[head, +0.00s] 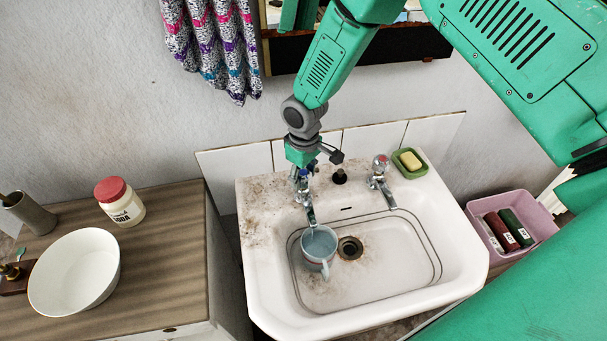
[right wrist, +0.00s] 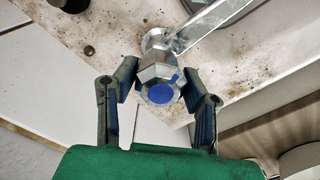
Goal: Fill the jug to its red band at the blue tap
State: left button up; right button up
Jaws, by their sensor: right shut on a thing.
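The blue tap stands at the back left of the sink; its blue-capped knob (right wrist: 161,92) shows in the right wrist view. My right gripper (head: 303,175) is shut on this knob, with one finger on each side of it. The tap's spout (head: 311,216) points down over the jug. The pale jug (head: 316,262) stands upright in the basin under the spout, its handle toward the front. Bluish water shows inside it. I cannot make out the red band well enough to compare the water level. My left gripper is out of view.
The second tap (head: 380,172) has a red mark. Soap lies in a green dish (head: 410,172) at the sink's back right corner. The drain (head: 350,248) is right of the jug. A white bowl (head: 75,272) and red-lidded jar (head: 120,203) stand on the left counter.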

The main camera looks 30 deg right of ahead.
aim_at(302, 172)
jog(key=shift+s+a, duration=0.1)
jog(key=shift+a, duration=0.1)
jog(key=shift+d+f+m, duration=0.1)
jog(key=shift+d+m, duration=0.25)
jog(key=shift+m, duration=0.65)
jog(key=shift+a+m, duration=0.25)
jog(key=shift+m, duration=0.45)
jog(key=o, duration=1.2)
jog(key=shift+d, duration=0.1)
jog(key=shift+c, duration=0.2)
notch_tip(302, 172, up, 12)
jog(key=shift+w, duration=0.2)
